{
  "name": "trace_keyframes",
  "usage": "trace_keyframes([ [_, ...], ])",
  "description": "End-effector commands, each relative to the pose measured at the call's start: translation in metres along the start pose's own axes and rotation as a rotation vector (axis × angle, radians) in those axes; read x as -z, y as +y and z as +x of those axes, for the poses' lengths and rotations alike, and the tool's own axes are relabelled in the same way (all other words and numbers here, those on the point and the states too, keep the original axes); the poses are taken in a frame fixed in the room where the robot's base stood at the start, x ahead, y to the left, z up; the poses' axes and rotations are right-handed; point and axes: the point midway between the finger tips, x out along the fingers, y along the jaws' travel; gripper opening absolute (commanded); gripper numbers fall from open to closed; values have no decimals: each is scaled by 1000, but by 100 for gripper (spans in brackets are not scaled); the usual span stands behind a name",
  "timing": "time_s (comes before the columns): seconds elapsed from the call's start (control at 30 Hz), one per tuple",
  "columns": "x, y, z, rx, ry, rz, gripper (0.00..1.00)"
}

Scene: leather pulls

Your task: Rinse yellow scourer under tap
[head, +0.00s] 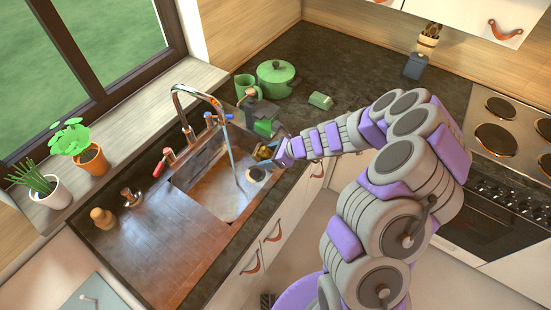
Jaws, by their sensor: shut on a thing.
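My gripper (268,156) is at the right rim of the sink. It is shut on the yellow scourer (262,152), which shows only as a small yellowish patch between the jaws. The tap (178,104) arches over the sink (205,168) from the back left. A stream of water (233,155) runs from its spout into the basin. The scourer is to the right of the stream, with a gap between them in the picture. Fine contact at the jaws is too small to tell.
A green mug (245,86), green pot (276,76), dark bottle (258,108) and green box (320,101) stand on the dark counter behind the sink. A red-handled brush (163,161) is at the left rim. Potted plants (92,158) line the sill. The hob (496,137) is right.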

Motion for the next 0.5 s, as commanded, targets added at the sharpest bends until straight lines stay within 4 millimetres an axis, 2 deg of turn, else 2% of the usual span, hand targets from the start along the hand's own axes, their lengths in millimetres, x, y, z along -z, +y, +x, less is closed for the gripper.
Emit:
trace_keyframes([
  [0.5, -34, -1, 47, -1, 1, -2, 41],
])
